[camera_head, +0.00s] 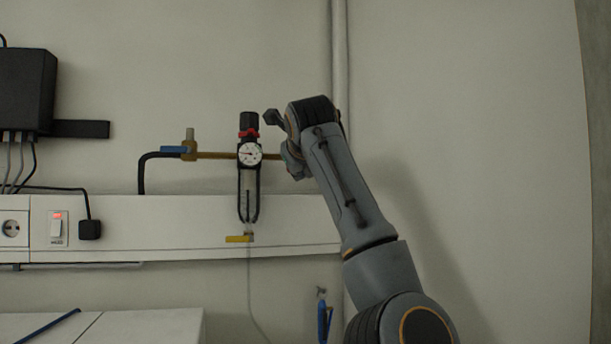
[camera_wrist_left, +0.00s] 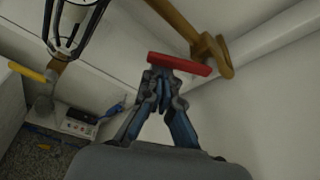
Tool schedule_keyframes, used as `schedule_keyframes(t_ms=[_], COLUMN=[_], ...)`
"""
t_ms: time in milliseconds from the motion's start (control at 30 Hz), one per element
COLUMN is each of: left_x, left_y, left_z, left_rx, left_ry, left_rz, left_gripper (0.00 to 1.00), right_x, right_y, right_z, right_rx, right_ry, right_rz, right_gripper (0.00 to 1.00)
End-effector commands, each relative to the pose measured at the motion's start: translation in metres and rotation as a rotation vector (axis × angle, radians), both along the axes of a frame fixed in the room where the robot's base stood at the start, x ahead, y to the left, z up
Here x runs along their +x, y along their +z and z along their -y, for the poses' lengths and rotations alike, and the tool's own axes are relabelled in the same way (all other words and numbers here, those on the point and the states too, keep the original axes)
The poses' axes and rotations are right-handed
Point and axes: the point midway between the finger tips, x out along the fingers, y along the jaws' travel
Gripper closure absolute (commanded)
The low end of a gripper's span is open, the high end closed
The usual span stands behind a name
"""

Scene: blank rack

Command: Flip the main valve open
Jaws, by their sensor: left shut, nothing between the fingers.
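In the left wrist view a red bar-shaped handle (camera_wrist_left: 180,64) sits at a brass pipe fitting (camera_wrist_left: 222,57), set at an angle to the brass pipe. My left gripper (camera_wrist_left: 162,76) is shut and empty, its fingertips right at the handle's left part; whether they touch it I cannot tell. In the head view my left gripper (camera_head: 292,158) is at the right end of the brass pipe (camera_head: 215,155) and hides the red handle. A second valve with a blue lever (camera_head: 173,150) is on the pipe's left; its lever lies along the pipe.
A regulator with a round gauge (camera_head: 249,154) hangs just left of my gripper, with a small yellow lever (camera_head: 239,239) below. A white trunking (camera_head: 185,240) runs along the wall. A vertical pipe (camera_head: 340,60) is behind my arm. The wall on the right is clear.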

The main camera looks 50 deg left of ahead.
Motion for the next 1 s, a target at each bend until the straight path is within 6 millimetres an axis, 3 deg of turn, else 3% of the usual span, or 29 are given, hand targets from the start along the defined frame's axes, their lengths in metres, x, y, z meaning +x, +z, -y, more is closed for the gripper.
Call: schedule_keyframes(t_ms=[233, 1000], left_x=[-0.006, 0.009], left_y=[0.012, 0.014], left_z=[-0.003, 0.005], left_rx=[0.102, 0.094], left_ry=[0.001, 0.000], left_rz=[-0.193, -0.180], left_gripper=[1.00, 1.00], right_x=[0.000, 0.002], right_y=[0.008, 0.018], right_z=[0.000, 0.001], right_rx=[0.000, -0.002], right_ry=[0.000, 0.001], right_rz=[0.001, 0.002], right_gripper=[0.60, 0.60])
